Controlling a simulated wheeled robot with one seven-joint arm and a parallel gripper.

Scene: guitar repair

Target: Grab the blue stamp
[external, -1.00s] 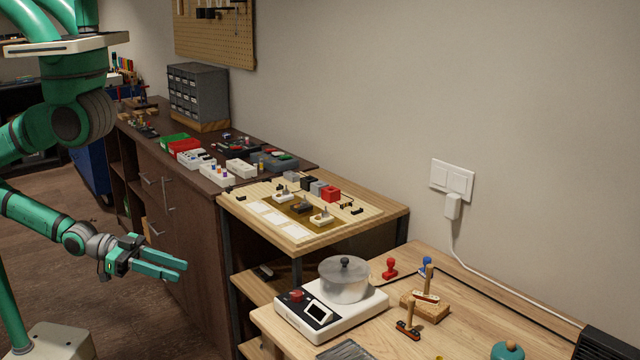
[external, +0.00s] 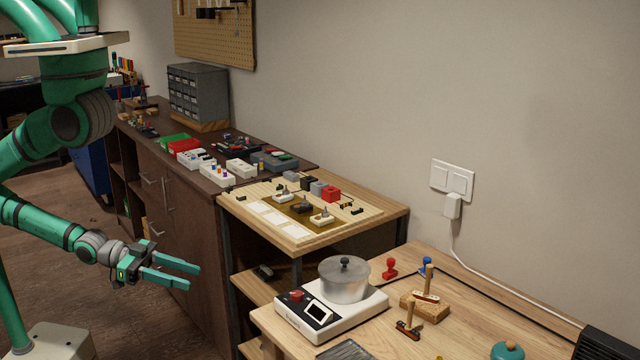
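The blue stamp (external: 426,265) stands at the back of the front wooden table, partly hidden behind an upright wooden-handled stamp (external: 429,284) on a wooden block. My gripper (external: 196,277) is at the left, over the floor, in front of the cabinets and well away from the blue stamp. Its two green fingers are apart with nothing between them.
A red stamp (external: 390,268) stands left of the blue one. A white device with a lidded pot (external: 345,281) is at the table's left. A wooden-handled tool (external: 409,324) and a teal-knobbed object (external: 507,350) are nearer. A cable runs along the back.

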